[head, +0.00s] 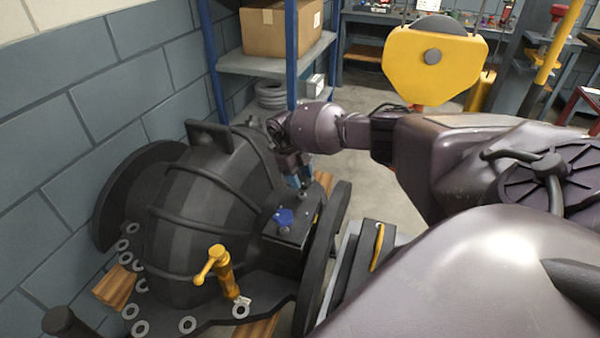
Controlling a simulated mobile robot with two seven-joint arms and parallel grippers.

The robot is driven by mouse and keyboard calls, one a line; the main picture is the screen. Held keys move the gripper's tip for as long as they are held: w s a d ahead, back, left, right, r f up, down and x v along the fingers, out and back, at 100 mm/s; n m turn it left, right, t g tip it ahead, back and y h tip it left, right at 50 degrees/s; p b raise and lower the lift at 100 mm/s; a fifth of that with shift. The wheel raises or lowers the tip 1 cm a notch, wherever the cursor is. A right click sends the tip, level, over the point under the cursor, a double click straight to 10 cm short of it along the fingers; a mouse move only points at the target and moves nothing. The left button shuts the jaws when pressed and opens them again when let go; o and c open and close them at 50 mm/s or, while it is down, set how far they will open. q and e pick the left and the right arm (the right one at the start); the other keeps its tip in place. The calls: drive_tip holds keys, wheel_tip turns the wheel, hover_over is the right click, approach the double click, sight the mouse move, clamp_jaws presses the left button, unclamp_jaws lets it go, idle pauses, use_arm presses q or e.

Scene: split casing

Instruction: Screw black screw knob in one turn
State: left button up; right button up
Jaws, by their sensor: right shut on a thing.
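The dark split casing (205,205) fills the left side of the head view, with ribs over its rounded body and a handle on top. My right gripper (298,178) reaches down at the casing's far right side, its wrist above. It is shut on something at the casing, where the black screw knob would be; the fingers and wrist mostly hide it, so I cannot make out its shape. A blue knob (285,216) sits on the casing's flat block (290,240), nearer than the gripper. My left gripper is not in view.
A yellow clamp handle (222,272) stands upright on the flange, with several grey washers around it. Wooden blocks (116,288) lie under the casing. A yellow hoist hook block (432,62) hangs behind my right arm. A shelf with a cardboard box (280,28) stands behind.

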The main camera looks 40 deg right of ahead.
idle(0.4)
drive_tip(key=o, duration=0.9)
